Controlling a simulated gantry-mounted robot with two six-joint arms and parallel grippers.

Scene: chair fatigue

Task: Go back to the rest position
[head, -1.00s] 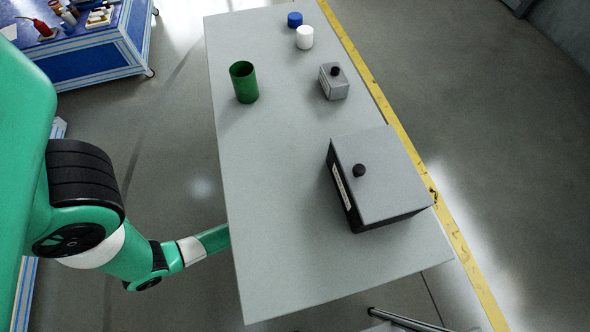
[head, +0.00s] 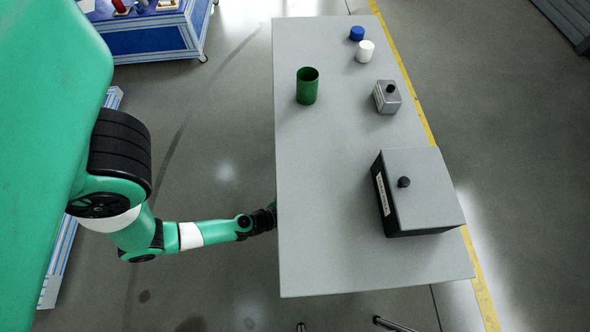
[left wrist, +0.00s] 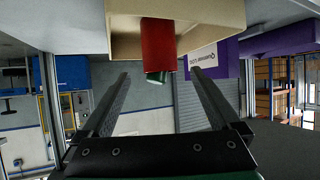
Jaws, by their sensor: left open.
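My left arm comes in from the left in the head view. Its black wrist (head: 262,219) is at the left edge of the grey table (head: 330,250), and the table hides the gripper beyond it. In the left wrist view, my left gripper (left wrist: 160,75) has its two fingers wide apart with nothing held between them. That view looks upside down. A red cylinder (left wrist: 158,42) and a dark green piece (left wrist: 157,76) show beyond the fingers, against a beige block-like surface (left wrist: 215,18). My right gripper is in neither view.
On the table stand a green cup (head: 307,88), a small grey box (head: 387,98) with a black knob, a larger grey-lidded box (head: 425,190), a white cylinder (head: 365,52) and a blue one (head: 357,34). A blue workbench (head: 150,42) is at upper left.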

